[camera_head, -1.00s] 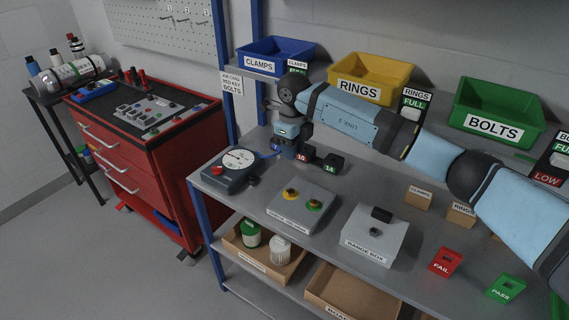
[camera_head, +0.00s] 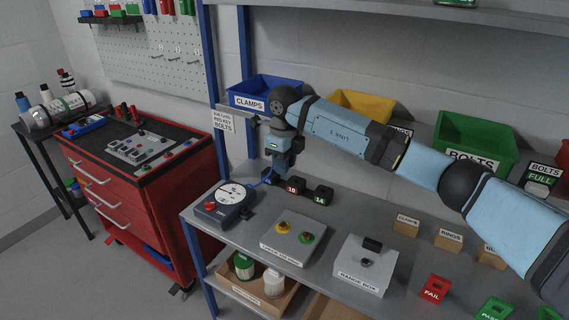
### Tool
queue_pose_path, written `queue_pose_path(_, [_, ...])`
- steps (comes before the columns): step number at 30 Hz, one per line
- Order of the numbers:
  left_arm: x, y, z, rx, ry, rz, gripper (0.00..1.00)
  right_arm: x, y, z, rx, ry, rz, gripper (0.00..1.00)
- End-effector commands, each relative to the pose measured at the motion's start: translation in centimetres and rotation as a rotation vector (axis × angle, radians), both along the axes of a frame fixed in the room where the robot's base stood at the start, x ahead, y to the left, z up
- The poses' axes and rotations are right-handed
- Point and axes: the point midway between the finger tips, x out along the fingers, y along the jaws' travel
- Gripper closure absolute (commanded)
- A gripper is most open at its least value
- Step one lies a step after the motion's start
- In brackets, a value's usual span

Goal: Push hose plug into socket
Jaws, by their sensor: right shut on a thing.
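My right gripper (camera_head: 279,167) points down over the back of the grey bench, at its left part. It is shut, and a blue hose (camera_head: 256,184) runs from the gauge unit (camera_head: 225,203) to just below it. The plug at the hose end is too small and too hidden by the fingers to make out. Black socket blocks stand in a row under and right of the gripper: one marked 10 (camera_head: 296,186) and one marked 14 (camera_head: 321,196). Another dark block (camera_head: 268,179) is partly hidden beside the fingers. I cannot tell whether the plug touches a socket. My left gripper is out of view.
Red FAIL (camera_head: 435,288) and green PASS (camera_head: 495,309) trays are at the front right. Blue (camera_head: 262,91), yellow and green bins stand behind my arm.

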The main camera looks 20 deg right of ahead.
Motion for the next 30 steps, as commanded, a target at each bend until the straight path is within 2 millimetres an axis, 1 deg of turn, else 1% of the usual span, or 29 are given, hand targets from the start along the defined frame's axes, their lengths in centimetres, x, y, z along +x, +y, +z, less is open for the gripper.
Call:
queue_pose_path(6, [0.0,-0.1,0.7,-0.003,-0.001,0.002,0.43,0.0,0.0,1.0,-0.001,-0.001,0.0,0.96])
queue_pose_path(30, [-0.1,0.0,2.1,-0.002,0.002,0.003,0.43,0.0,0.0,4.2,0.0,0.0,0.0,0.96])
